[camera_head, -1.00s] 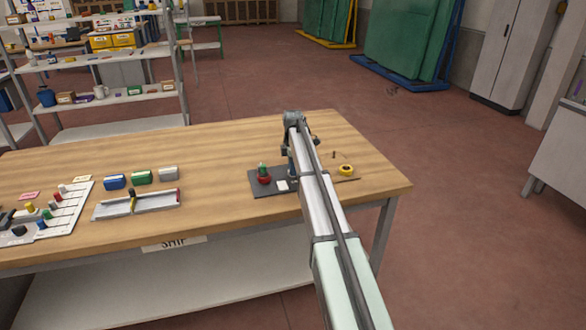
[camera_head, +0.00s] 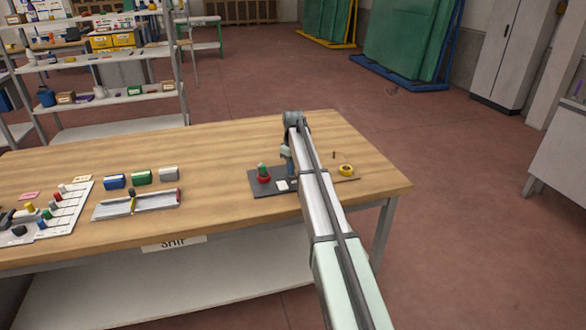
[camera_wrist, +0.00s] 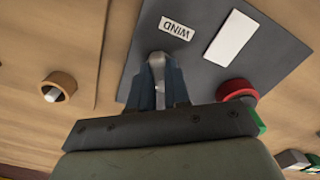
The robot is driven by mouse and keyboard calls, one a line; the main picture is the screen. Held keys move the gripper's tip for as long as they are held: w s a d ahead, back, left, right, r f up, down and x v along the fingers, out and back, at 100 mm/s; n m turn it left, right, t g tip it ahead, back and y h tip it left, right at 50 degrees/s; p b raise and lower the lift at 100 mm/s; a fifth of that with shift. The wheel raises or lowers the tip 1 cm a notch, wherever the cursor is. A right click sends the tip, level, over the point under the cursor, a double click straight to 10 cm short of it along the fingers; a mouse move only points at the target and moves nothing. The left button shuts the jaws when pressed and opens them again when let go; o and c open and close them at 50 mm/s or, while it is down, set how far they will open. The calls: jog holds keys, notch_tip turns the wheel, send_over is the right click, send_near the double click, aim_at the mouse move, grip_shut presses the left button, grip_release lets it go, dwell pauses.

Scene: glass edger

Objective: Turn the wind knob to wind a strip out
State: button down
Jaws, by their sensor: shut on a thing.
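The wind knob (camera_wrist: 157,62) is a small grey piece beside a white label reading WIND (camera_wrist: 177,28) on a dark plate (camera_wrist: 203,75). My gripper (camera_wrist: 167,82) has its blue-grey fingers closed around the knob, which is partly hidden between them. In the head view the dark plate (camera_head: 257,190) lies near the right end of the wooden table, and my arm hides the knob. A blank white patch (camera_wrist: 230,38) is on the plate; it also shows in the head view (camera_head: 282,185). No strip can be made out.
A yellow ring (camera_head: 346,170) lies right of my arm. A grey tray (camera_head: 155,203), several coloured blocks and a white board (camera_head: 68,208) are farther left. The table's back is clear.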

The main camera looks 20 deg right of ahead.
jog(key=m, duration=0.5)
jog(key=shift+m, duration=0.4)
dwell(0.4)
jog(key=c, duration=1.1)
grip_release()
jog(key=shift+r, duration=0.1)
notch_tip(320, 180, up, 14)
jog(key=shift+f, duration=0.15)
